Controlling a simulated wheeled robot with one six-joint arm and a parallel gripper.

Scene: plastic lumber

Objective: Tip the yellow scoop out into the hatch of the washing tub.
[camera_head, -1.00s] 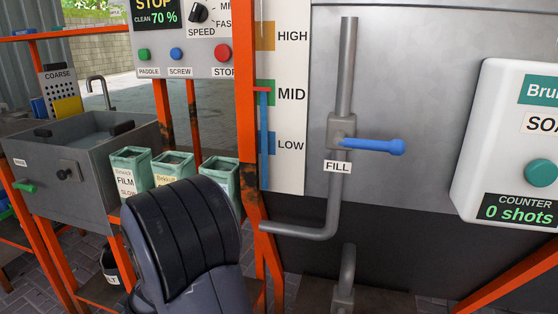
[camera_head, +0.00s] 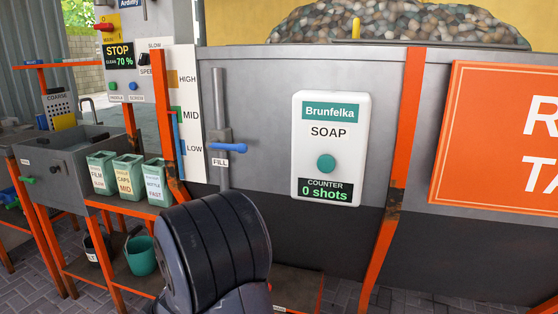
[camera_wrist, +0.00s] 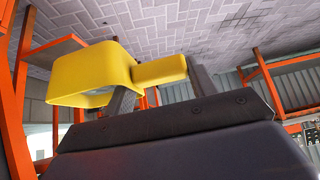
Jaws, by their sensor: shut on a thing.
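In the wrist view, my gripper (camera_wrist: 163,80) is shut on the handle of the yellow scoop (camera_wrist: 90,72). The scoop's bowl lies to the left of the fingers, and a little grey shows inside it; what that is I cannot tell. The floor fills the top of this view. In the head view, the large grey wall of the washing tub (camera_head: 268,120) stands ahead, with a multicoloured heap (camera_head: 400,22) above its top edge. I cannot pick out the hatch. The scoop and gripper fingers are not visible in the head view; my dark arm link covers the lower middle.
A white soap box (camera_head: 331,190) reading 0 shots and a FILL pipe with a blue lever (camera_head: 228,147) stick out from the wall. Orange posts (camera_head: 397,150) cross it. Green bins (camera_head: 128,180) and a grey sink (camera_head: 65,160) stand at left.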

